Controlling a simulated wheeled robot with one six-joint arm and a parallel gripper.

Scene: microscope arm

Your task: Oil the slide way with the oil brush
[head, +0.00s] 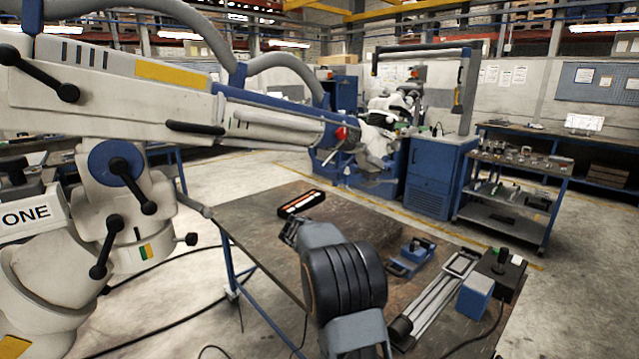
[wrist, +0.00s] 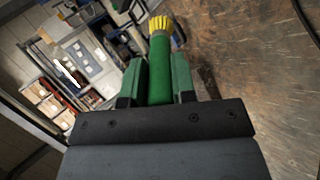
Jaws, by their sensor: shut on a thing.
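My gripper (wrist: 158,82) shows in the wrist view with its green fingers shut on the oil brush. The brush (wrist: 160,48) has a green handle and yellow bristles that point up and away from the fingers. In the head view the gripper end lies beyond my dark wrist at the table's left part, and the brush cannot be made out there. The slide way (head: 437,297), a pair of long pale metal rails, lies on the right part of the table. My gripper is left of it and well apart.
The brown worktable (head: 350,222) has free room at its middle back. A black and orange tray (head: 301,204) lies at its back left. A blue device (head: 411,258) sits left of the slide way. A blue-white box (head: 474,297) and a dark knobbed box (head: 503,272) stand right of it.

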